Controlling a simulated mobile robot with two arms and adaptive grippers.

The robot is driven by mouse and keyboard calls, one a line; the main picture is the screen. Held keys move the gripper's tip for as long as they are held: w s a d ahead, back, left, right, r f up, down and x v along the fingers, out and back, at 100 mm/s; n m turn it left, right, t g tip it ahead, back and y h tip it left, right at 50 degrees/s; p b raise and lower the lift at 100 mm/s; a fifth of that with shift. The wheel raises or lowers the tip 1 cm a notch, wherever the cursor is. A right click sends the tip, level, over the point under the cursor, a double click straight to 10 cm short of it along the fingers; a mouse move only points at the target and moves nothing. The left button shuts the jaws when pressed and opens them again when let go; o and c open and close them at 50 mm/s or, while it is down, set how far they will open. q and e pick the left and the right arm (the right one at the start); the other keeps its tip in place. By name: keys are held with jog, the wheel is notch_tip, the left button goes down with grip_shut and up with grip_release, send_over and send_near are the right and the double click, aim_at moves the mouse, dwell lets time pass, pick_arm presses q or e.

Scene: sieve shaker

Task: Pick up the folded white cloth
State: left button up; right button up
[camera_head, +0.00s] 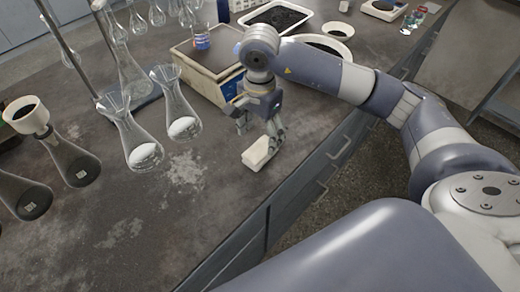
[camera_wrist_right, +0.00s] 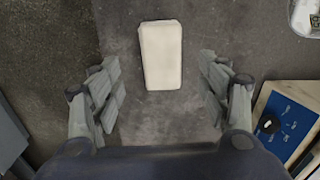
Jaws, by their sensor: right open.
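The folded white cloth (camera_head: 257,153) lies on the dark worktop near its front edge in the head view. It is a small off-white block shape. In the right wrist view the cloth (camera_wrist_right: 161,54) lies ahead of the fingertips, roughly midway between the two fingers. My right gripper (camera_head: 258,130) is open and empty, just above and behind the cloth in the head view. Its two fingers (camera_wrist_right: 160,90) stand wide apart in the wrist view and do not touch the cloth. My left gripper is not in view.
A balance (camera_head: 207,62) with a blue front stands just behind the right gripper, and its blue panel (camera_wrist_right: 285,122) shows in the wrist view. Glass flasks (camera_head: 178,105) stand to the left. A tray of dark grains (camera_head: 276,18) is at the back. The worktop left of the cloth is clear.

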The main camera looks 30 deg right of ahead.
aim_at(261, 149)
jog(key=shift+f, duration=0.95)
jog(key=shift+w+d+f+p, duration=0.1)
jog(key=shift+f+p, duration=0.3)
jog(key=shift+f, duration=1)
jog(key=shift+w+d+f+p, duration=0.1)
jog(key=shift+f+p, duration=0.25)
jog(key=shift+f, duration=1)
jog(key=c, duration=1.1)
